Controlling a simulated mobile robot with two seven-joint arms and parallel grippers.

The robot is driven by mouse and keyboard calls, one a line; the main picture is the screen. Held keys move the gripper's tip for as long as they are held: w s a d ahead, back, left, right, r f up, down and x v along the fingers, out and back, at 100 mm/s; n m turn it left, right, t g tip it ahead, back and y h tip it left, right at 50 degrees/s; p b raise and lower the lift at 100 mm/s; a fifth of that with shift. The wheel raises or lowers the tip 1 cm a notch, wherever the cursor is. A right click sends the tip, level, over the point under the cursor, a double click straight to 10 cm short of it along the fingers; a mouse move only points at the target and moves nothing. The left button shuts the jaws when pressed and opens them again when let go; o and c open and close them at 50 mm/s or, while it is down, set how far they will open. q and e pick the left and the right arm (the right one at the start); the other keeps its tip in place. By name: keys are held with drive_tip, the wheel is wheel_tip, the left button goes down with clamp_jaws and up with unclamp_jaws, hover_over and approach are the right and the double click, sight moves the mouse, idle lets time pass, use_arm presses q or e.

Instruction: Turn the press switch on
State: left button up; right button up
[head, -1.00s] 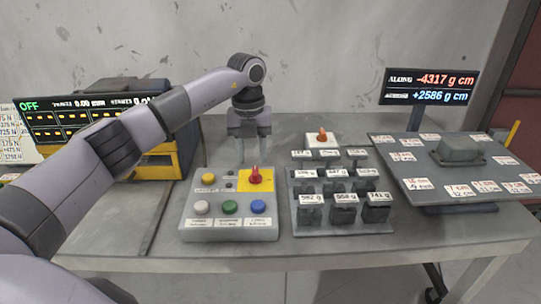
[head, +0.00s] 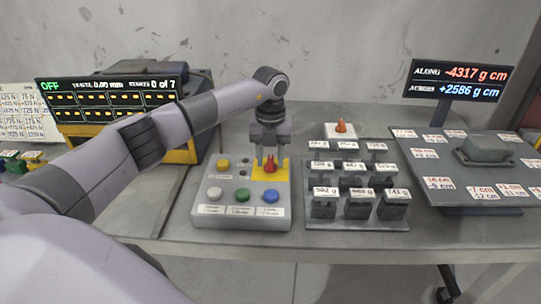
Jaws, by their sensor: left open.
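The red switch knob (head: 270,167) sits on a yellow plate (head: 284,174) at the back right of a grey control box (head: 242,217). My left gripper (head: 269,158) points down over the knob. Its two fingers are apart, one on each side of the knob; I cannot tell whether they touch it. The black press display (head: 110,98) at the left shows a green OFF. My right gripper is not in view.
The box also carries yellow, white, green and blue buttons (head: 242,195). A rack of labelled weights (head: 358,203) stands close to its right. A tilted plate (head: 440,178) and a display (head: 458,82) are farther right.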

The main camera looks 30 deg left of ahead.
use_arm(q)
drive_tip(key=shift+c, duration=0.3)
clamp_jaws()
drive_tip(key=shift+m, duration=1)
drive_tip(key=m+p, duration=0.1)
drive_tip(key=m, duration=0.1)
drive_tip(key=shift+r+m, duration=0.1)
drive_tip(key=shift+m, duration=0.2)
drive_tip(key=m, duration=0.4)
drive_tip(key=shift+m, duration=0.3)
drive_tip(key=m, duration=0.8)
drive_tip(key=shift+m, duration=0.6)
